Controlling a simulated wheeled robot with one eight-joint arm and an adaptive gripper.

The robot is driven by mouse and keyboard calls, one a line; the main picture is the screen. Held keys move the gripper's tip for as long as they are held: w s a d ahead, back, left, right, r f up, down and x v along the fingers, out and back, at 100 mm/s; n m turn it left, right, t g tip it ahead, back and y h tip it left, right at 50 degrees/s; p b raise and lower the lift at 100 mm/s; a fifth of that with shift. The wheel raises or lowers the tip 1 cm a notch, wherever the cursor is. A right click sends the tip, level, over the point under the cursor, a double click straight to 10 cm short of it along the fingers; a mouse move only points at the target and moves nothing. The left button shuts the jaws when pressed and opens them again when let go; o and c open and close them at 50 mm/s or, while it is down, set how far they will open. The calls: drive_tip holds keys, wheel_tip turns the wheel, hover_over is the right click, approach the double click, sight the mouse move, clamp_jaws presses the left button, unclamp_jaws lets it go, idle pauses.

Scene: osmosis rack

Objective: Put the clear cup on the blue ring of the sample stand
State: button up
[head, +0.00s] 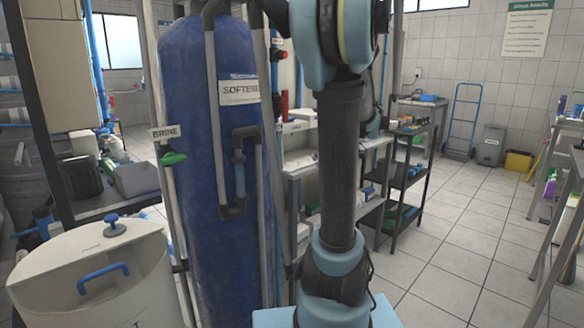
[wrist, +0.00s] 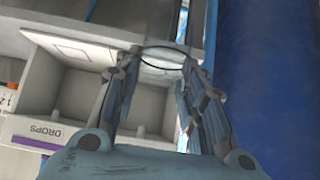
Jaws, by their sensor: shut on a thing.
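My gripper (wrist: 165,75) shows in the wrist view, its two fingers on either side of the clear cup (wrist: 163,57). It is shut on the cup. The cup is see-through, and I make out mainly its dark round rim between the fingertips. Its lower part is hard to tell from the background. I cannot make out the sample stand or its blue ring in either view. In the head view my arm stands in the middle, and my gripper and the cup are out of view.
In the wrist view, a pale compartment unit (wrist: 52,75) marked DROPS lies behind and left of my gripper, with a blue tank at right. The head view shows the blue softener tank (head: 205,150), a white brine barrel (head: 95,275), a dark shelf rack (head: 408,175) and open floor at right.

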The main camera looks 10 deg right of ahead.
drive_tip(key=w+a, duration=0.3)
drive_tip(key=w, duration=0.1)
drive_tip(key=w+a, duration=0.4)
drive_tip(key=w, duration=0.1)
drive_tip(key=w+a, duration=0.3)
drive_tip(key=w, duration=0.2)
drive_tip(key=shift+a, duration=0.2)
drive_tip(key=shift+w+a+f, duration=0.1)
drive_tip(key=shift+w+a, duration=0.1)
drive_tip(key=shift+w, duration=0.1)
drive_tip(key=shift+d+f, duration=0.1)
drive_tip(key=shift+f, duration=0.1)
drive_tip(key=o, duration=0.9)
drive_tip(key=shift+f, duration=0.1)
